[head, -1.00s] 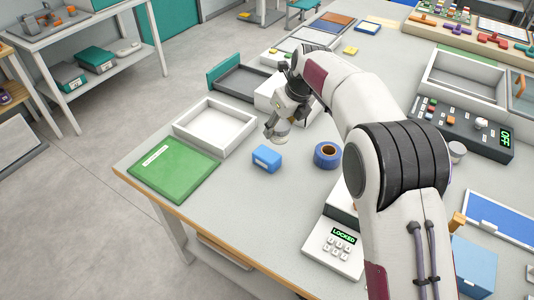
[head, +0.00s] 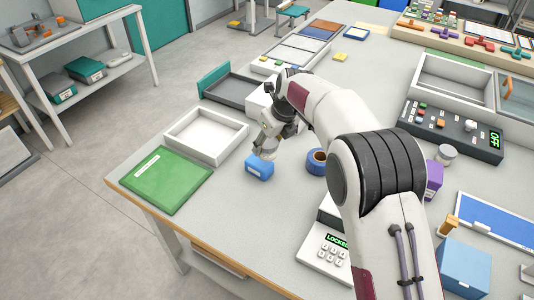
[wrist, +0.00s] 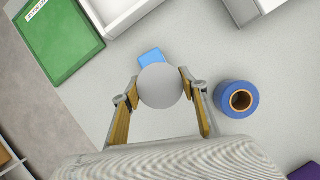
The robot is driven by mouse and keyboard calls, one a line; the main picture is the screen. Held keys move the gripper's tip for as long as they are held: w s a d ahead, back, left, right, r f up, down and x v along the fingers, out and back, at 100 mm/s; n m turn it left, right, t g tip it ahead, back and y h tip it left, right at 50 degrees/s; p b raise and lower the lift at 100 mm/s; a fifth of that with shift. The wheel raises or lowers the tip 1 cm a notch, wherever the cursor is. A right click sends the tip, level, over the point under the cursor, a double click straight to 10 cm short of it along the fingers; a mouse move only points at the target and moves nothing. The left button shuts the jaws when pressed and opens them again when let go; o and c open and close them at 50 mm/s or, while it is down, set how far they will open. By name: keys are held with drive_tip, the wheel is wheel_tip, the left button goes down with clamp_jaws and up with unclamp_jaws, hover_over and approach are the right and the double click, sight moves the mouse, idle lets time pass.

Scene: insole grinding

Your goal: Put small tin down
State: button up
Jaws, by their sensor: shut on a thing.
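My gripper (wrist: 160,82) is shut on the small tin (wrist: 160,88), which shows a round grey top between the two fingers in the wrist view. In the head view the tin (head: 268,154) hangs below my gripper, close behind a blue box (head: 259,170). The tin's underside is partly hidden, so I cannot tell whether it touches the table or the box. In the wrist view the blue box (wrist: 151,56) sticks out just beyond the tin, which covers part of it.
A blue tape roll (head: 316,162) stands to the right of my gripper. A white open tray (head: 240,130) and a green board (head: 160,178) lie to the left. A keypad box (head: 325,247) showing LOCKED is nearer. Bare table lies in front of the blue box.

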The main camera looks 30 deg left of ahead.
sight(268, 153)
idle(0.3)
drive_tip(key=shift+f, duration=2)
drive_tip(key=shift+f, duration=0.15)
drive_tip(key=o, duration=1.2)
drive_tip(key=shift+v, duration=6.15)
drive_tip(key=shift+d, duration=0.1)
